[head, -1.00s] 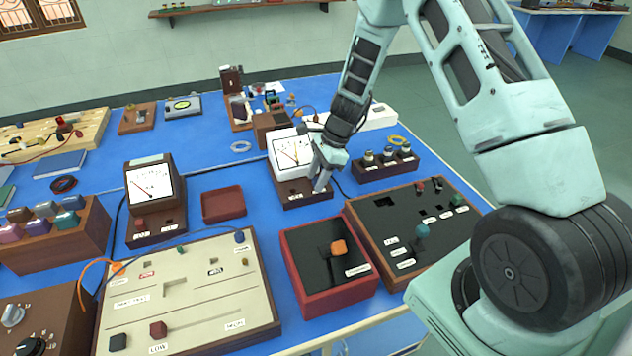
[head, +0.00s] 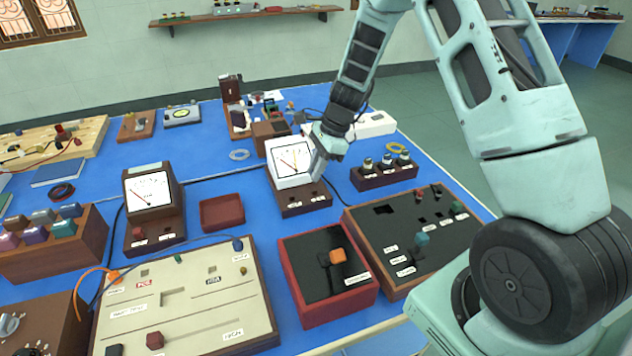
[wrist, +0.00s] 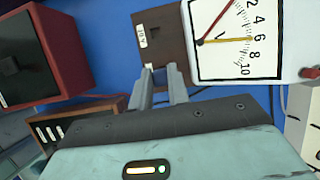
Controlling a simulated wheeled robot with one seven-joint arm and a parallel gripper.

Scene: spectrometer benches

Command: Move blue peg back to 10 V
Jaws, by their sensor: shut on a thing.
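My gripper (head: 318,174) is above the front right of the white-faced meter (head: 290,157) on its brown base (head: 300,203). In the wrist view, the fingers (wrist: 164,72) are close together and point at the brown base (wrist: 168,42). A white label reading 10 V (wrist: 142,36) shows on the base in the wrist view. The meter face (wrist: 236,40) has a red and a yellow needle.
A second meter (head: 150,190) stands left, beside an empty red tray (head: 222,211). A red-sided box (head: 330,278) and a black panel (head: 405,225) stand in front. A row of terminals (head: 386,172) is at right. Blue table shows behind the meters.

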